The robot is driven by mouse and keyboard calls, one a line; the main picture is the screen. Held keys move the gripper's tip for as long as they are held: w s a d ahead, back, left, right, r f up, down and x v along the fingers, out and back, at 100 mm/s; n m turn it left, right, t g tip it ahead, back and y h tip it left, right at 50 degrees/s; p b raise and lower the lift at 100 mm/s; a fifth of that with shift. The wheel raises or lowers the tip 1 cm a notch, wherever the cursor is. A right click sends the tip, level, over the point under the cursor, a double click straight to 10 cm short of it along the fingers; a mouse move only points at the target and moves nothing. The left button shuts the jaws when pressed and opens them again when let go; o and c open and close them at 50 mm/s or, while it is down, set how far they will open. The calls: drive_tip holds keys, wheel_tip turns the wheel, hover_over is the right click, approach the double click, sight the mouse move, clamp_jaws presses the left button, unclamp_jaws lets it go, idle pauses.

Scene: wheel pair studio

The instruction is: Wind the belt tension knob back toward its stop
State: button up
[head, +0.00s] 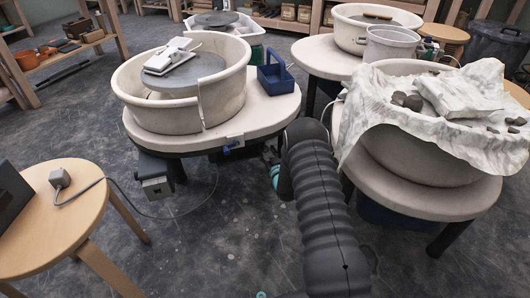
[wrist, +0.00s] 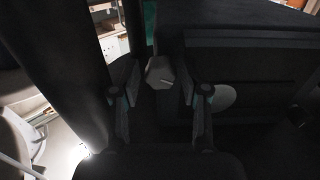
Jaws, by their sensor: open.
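In the wrist view, a light grey faceted knob (wrist: 160,73) with a thin mark on its face sits on a dark housing. I take it to be the belt tension knob. My gripper (wrist: 159,84) is open, with one finger on each side of the knob. Dark gaps show between the fingers and the knob, so it is not gripped. I cannot tell how deep the fingertips reach past it. In the head view my arm hides the knob and most of the gripper.
In the wrist view, a pale round part (wrist: 224,97) shows right of the right finger. In the head view, a pottery wheel (head: 180,105) carries a white pedal and a blue caddy (head: 276,80). A cloth-draped wheel (head: 430,150) stands right of my arm. A stool (head: 55,225) stands left; a cord crosses the floor.

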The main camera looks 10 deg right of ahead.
drive_tip(key=shift+w+a, duration=0.1)
drive_tip(key=shift+w, duration=0.45)
clamp_jaws()
drive_tip(key=shift+n, duration=0.3)
